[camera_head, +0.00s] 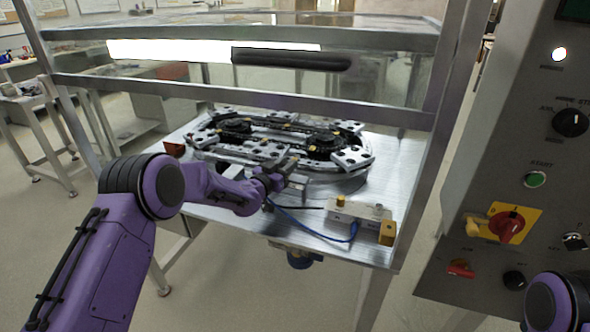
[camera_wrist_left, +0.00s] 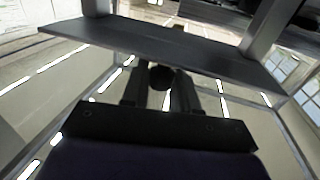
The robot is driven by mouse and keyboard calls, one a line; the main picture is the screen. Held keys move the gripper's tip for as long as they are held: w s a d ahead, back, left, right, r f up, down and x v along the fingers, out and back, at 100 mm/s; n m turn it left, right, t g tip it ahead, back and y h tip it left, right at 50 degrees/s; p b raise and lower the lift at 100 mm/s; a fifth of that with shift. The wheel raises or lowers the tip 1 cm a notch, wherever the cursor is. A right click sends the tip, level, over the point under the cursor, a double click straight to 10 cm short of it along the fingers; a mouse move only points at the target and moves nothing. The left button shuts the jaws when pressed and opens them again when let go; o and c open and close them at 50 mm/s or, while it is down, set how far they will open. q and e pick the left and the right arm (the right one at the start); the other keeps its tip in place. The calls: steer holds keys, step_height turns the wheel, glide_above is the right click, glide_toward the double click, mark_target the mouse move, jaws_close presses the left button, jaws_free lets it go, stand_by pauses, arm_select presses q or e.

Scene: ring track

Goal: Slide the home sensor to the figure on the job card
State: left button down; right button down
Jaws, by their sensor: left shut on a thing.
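My left gripper (camera_head: 284,178) is at the near edge of the oval ring track (camera_head: 240,155), low over the metal table. In the left wrist view its fingers (camera_wrist_left: 161,92) are shut on a dark round knob (camera_wrist_left: 161,77), under a dark flat plate (camera_wrist_left: 150,42). The knob seems to belong to the home sensor, whose body is mostly hidden by the gripper. A blue cable (camera_head: 305,229) runs from near the gripper to a pale box (camera_head: 352,213). I cannot make out the job card or a scale. My right gripper is out of view.
A metal frame with clear panels and a dark handle bar (camera_head: 292,61) stands over the table (camera_head: 195,184). A control panel (camera_head: 480,165) with knobs and a red switch stands at the right. A yellow-brown block (camera_head: 388,233) sits at the table's right corner.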

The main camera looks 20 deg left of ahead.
arm_select(q)
steer(key=c, duration=1)
jaws_free()
steer(key=shift+d, duration=0.1)
steer(key=shift+s, duration=0.1)
steer(key=b+v, duration=0.1)
steer(key=v, duration=0.9)
steer(key=shift+s, duration=0.15)
